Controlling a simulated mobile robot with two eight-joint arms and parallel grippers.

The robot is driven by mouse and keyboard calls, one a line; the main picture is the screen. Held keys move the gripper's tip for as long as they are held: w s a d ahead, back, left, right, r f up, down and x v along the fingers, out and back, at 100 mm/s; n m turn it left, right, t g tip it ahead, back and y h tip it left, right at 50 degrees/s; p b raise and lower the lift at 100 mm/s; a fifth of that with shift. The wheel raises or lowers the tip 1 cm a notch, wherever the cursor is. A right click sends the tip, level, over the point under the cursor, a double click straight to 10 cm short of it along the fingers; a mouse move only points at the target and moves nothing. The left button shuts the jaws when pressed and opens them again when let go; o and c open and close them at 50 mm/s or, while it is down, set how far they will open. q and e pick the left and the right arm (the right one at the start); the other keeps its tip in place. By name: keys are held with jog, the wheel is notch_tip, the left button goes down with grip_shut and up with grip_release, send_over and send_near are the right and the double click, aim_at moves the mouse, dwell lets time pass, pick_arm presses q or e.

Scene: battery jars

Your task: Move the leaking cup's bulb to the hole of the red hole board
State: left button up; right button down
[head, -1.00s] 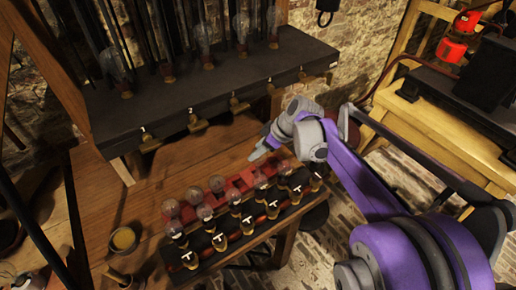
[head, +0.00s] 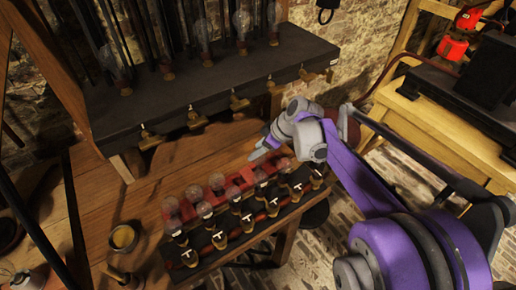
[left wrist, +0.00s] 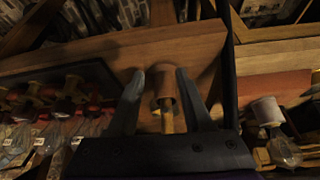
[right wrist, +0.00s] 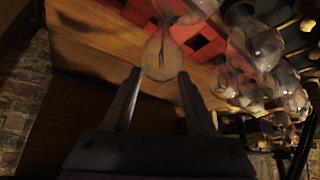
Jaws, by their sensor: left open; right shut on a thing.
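The red hole board (head: 240,180) lies on the wooden table with a row of clear glass bulbs along it. My right gripper (head: 256,154) is just behind the board's far right part. In the right wrist view its fingers (right wrist: 160,80) are shut on a clear bulb (right wrist: 162,57), with the red board (right wrist: 205,42) behind. Which bulb or cup is the leaking one, I cannot tell. My left gripper is outside the head view. In the left wrist view its fingers (left wrist: 159,76) are open around a small brown cylinder (left wrist: 164,85), apparently without gripping it.
A dark rack (head: 185,262) with several labelled bulbs stands along the table's front edge. A black shelf (head: 215,80) with brass taps and more bulbs overhangs the back. A round dish (head: 124,238) sits at left. Bare wood (head: 150,205) lies left of the board.

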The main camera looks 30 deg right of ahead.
pick_arm(q)
jog(key=shift+s+f, duration=0.1)
jog(key=shift+f, duration=0.2)
pick_arm(e)
jog(key=shift+f, duration=0.5)
jog(key=shift+c, duration=0.6)
grip_release()
jog(key=shift+r, duration=0.1)
